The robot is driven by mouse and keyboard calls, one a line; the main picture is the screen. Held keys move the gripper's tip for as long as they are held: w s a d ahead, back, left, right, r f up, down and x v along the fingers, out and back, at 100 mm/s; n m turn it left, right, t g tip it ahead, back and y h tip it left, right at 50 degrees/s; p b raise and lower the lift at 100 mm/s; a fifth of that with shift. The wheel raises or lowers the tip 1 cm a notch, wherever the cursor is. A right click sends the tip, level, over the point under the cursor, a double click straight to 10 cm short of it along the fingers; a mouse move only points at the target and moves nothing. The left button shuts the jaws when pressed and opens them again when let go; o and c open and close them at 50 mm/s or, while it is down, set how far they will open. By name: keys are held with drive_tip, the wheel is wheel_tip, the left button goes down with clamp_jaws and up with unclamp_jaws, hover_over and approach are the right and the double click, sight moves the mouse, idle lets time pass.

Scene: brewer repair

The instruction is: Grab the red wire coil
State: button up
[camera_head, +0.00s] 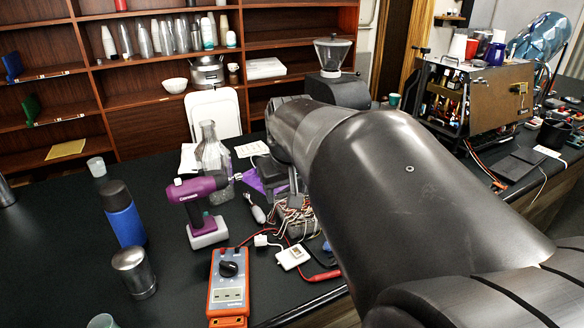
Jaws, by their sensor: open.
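My gripper (280,181) points down at the middle of the table, partly hidden by my own large dark arm. Its fingers look small and dark here, and it reads as open. Just below it is a tangled bundle of wires (294,216) in white, brown and reddish tones. I cannot tell a separate red wire coil apart in this bundle. A thin red lead (270,231) curves from the orange multimeter (229,284) past the bundle. I cannot tell whether the fingers touch the wires.
A purple drill (198,208), a glass flask (212,158) and a blue bottle (122,213) stand left of the gripper. A steel cup (134,272) stands front left. A grinder (333,72) is behind my arm. The opened brewer (470,95) stands at right.

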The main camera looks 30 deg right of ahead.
drive_tip(key=w+d+f+m, duration=0.1)
drive_tip(key=w+d+f, duration=0.3)
drive_tip(key=d, duration=0.6)
drive_tip(key=w+d+f+g, duration=0.1)
drive_tip(key=w+d+f, duration=0.25)
drive_tip(key=d, duration=0.75)
drive_tip(key=w+d+f+m, duration=0.1)
drive_tip(key=w+d+f, duration=0.25)
drive_tip(key=d, duration=0.65)
drive_tip(key=shift+y, duration=0.3)
drive_tip(key=x, duration=0.5)
drive_tip(key=shift+w+d, duration=0.15)
drive_tip(key=shift+w, duration=0.1)
drive_tip(key=shift+w+x, duration=0.2)
drive_tip(key=shift+x, duration=1.05)
drive_tip(key=shift+w+x, duration=0.2)
drive_tip(key=shift+x, duration=1.1)
drive_tip(key=shift+r, duration=0.1)
drive_tip(key=c, duration=0.6)
